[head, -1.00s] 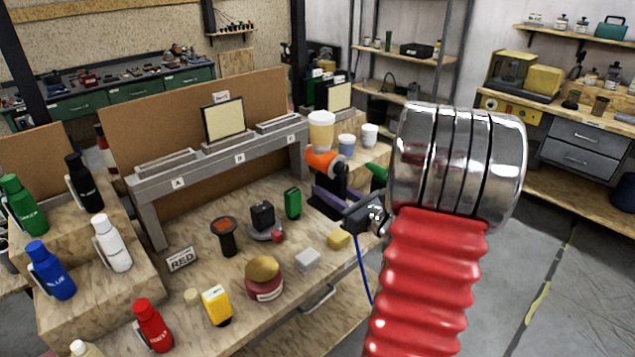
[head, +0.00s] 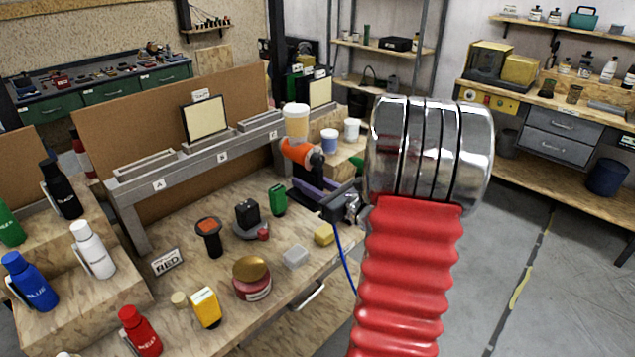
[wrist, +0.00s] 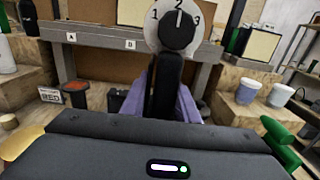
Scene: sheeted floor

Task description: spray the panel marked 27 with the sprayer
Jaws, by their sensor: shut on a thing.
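My gripper (head: 318,190) is shut on the sprayer (head: 297,152), an orange body with a dark end and a beige cup on top. It holds the sprayer upright above the bench's right end. In the wrist view the sprayer's dial (wrist: 178,30), marked 1, 2 and 3, and its dark handle show between my purple fingers. A cream panel (head: 204,118) stands on the grey rack (head: 150,183), with a small label above it that I cannot read. Another cream panel (head: 320,92) stands farther back. I cannot read a 27 on either.
Bottles, including a red bottle (head: 140,331) and a white bottle (head: 92,250), stand at the left. A jar (head: 252,284), a yellow item (head: 206,307) and other small things lie on the bench. A blue cup (head: 329,141) and a white cup (head: 352,129) stand behind the sprayer. The floor at right is clear.

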